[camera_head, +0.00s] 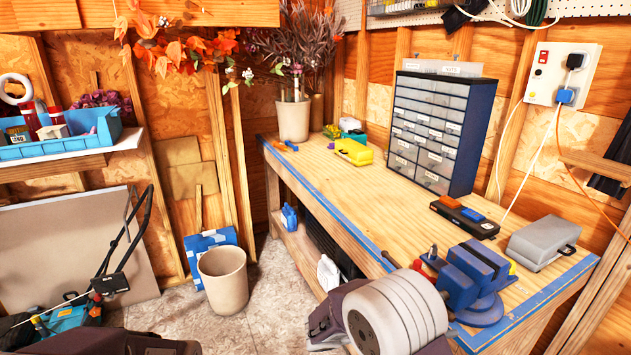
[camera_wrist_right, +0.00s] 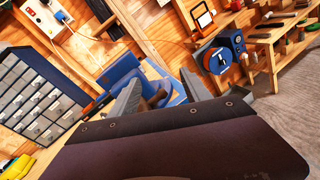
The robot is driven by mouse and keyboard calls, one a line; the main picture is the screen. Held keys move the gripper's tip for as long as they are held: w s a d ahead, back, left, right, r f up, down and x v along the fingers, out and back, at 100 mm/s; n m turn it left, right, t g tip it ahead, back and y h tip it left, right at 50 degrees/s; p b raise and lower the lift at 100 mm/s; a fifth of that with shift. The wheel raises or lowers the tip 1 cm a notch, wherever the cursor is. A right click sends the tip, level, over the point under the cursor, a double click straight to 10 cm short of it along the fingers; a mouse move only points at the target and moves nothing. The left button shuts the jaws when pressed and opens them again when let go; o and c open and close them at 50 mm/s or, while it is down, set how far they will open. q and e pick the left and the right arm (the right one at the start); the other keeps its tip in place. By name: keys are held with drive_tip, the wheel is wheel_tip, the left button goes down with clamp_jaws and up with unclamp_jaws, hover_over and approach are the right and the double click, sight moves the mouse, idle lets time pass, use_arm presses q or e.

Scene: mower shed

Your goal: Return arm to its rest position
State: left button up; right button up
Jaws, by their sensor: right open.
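My right gripper (camera_wrist_right: 160,95) is open in the right wrist view, its two grey fingers apart. I see nothing held between them; the blue vise (camera_wrist_right: 172,84) shows behind the fingers. In the head view my right wrist is a grey ribbed cylinder with dark plates at the lower right, in front of the workbench's near edge. It hides part of that edge; the fingertips are not clear there. The vise (camera_head: 472,280) stands on the bench just right of my wrist. No left gripper can be made out; a dark shape at the lower left is unclear.
The wooden workbench (camera_head: 335,190) carries a drawer cabinet (camera_head: 432,130), a yellow tool (camera_head: 353,151), a black case (camera_head: 464,216) and a grey box (camera_head: 543,242). A beige bin (camera_head: 223,280) stands on the floor left of it. Bare floor lies between bin and bench.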

drive_tip(key=s+d+f+m+g+y, duration=0.3)
drive_tip(key=s+m+y, duration=0.1)
drive_tip(key=s, duration=0.3)
drive_tip(key=s+d+f+m+g+y, duration=0.2)
drive_tip(key=s+f+m+g+y, duration=0.1)
drive_tip(key=s, duration=0.4)
drive_tip(key=s+a+f+m+y, duration=0.3)
drive_tip(key=a+f+y, duration=0.1)
drive_tip(key=a+y, duration=0.1)
use_arm(q)
drive_tip(key=shift+d+r, duration=0.1)
drive_tip(key=shift+d, duration=0.1)
use_arm(e)
drive_tip(key=w+a+f+m+t+y, duration=0.4)
drive_tip(key=w+a+m+t+y, duration=0.1)
drive_tip(key=a, duration=0.4)
drive_tip(key=shift+w+a, duration=0.15)
drive_tip(key=shift+w, duration=0.2)
use_arm(q)
drive_tip(key=shift+s+a, duration=0.1)
use_arm(e)
drive_tip(key=shift+s, duration=0.1)
